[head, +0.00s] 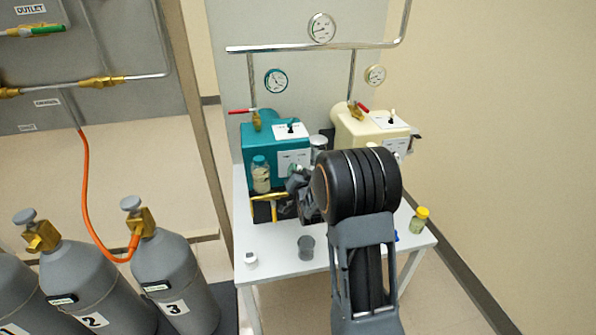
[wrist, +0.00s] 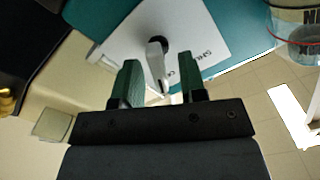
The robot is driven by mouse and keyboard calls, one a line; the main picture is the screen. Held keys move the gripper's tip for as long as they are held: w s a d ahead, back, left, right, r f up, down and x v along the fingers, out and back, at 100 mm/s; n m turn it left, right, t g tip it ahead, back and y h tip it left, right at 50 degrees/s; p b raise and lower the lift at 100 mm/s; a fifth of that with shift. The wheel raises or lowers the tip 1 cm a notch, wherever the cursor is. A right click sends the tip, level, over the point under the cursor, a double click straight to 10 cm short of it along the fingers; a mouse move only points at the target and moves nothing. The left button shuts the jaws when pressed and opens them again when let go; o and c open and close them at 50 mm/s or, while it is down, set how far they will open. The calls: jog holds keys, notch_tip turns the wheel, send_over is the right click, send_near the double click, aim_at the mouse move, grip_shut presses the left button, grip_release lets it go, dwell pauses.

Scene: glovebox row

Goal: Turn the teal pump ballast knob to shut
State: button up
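The teal pump (head: 258,143) stands on the white table, left of a cream pump. Its front carries a white label plate (wrist: 195,35) with partly readable lettering that starts "SHU". The ballast knob (wrist: 157,58) is a pale lever on a dark hub in that plate; its pointer reaches toward my gripper. My gripper (wrist: 162,83) has its green-tipped fingers apart, one on each side of the lever's end, with visible gaps. In the head view my gripper (head: 299,178) is at the teal pump's front, partly hidden by my arm. I cannot tell which mark the knob points to.
The cream pump (head: 362,130) stands close on the right. A teal-capped jar (head: 261,175) is at the teal pump's left front. A grey cup (head: 306,247), a small white item (head: 250,258) and a yellow-capped vial (head: 419,220) stand on the table (head: 280,268).

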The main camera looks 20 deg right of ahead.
jog(key=shift+w+d, duration=0.1)
jog(key=shift+w, duration=0.3)
jog(key=shift+c, duration=0.4)
grip_shut()
